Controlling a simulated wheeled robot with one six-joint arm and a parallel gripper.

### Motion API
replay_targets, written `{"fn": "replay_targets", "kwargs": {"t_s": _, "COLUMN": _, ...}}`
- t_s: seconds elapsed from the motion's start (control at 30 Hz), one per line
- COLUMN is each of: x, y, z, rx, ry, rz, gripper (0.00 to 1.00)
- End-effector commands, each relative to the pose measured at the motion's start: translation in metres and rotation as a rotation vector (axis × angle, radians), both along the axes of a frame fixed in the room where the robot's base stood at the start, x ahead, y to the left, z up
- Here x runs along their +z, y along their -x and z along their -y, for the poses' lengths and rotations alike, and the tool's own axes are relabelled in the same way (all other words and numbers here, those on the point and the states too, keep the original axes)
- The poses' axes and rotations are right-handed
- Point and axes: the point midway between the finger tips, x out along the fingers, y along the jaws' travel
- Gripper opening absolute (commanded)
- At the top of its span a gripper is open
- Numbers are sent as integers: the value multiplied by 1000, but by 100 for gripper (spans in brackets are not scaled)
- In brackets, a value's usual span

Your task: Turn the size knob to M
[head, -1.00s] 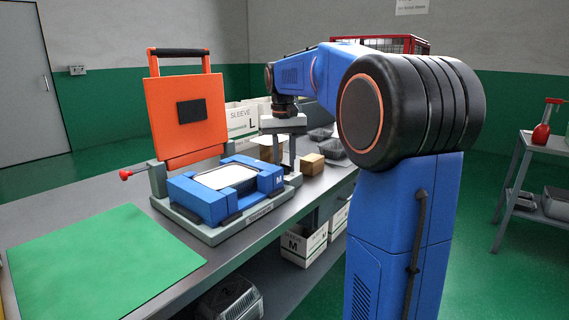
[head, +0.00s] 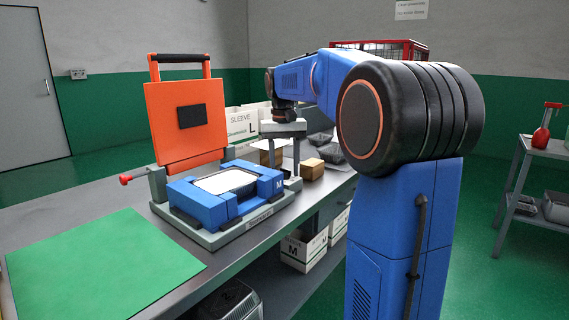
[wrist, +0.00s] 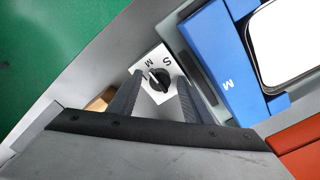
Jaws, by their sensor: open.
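The size knob (wrist: 158,80) is a small black dial on a white plate with the letters S and M showing in the wrist view. A pale mark on the dial points to the upper left, toward the M side; its exact setting is too small to tell. My gripper (wrist: 160,88) is open, with one dark finger on each side of the knob; contact cannot be told. In the head view my gripper (head: 284,160) hangs fingers down at the right end of the blue tray fixture (head: 207,206), and the knob is hidden there.
An orange lid (head: 188,125) stands raised behind the fixture. A brown block (head: 312,169) and dark trays (head: 357,155) lie right of my gripper. A white sleeve box (head: 240,124) marked L stands behind. A green mat (head: 105,265) lies clear at the front left.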

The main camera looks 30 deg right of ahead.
Motion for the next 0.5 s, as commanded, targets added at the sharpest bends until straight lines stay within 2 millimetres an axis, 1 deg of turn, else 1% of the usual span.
{"fn": "replay_targets", "kwargs": {"t_s": 0.17, "x": 12, "y": -1, "z": 0, "rx": 0, "ry": 0, "rz": 1, "gripper": 45}}
{"fn": "replay_targets", "kwargs": {"t_s": 0.27, "x": 27, "y": -1, "z": -1, "rx": 0, "ry": 0, "rz": 2, "gripper": 45}}
{"fn": "replay_targets", "kwargs": {"t_s": 0.5, "x": 75, "y": -2, "z": -2, "rx": 0, "ry": 1, "rz": 3, "gripper": 45}}
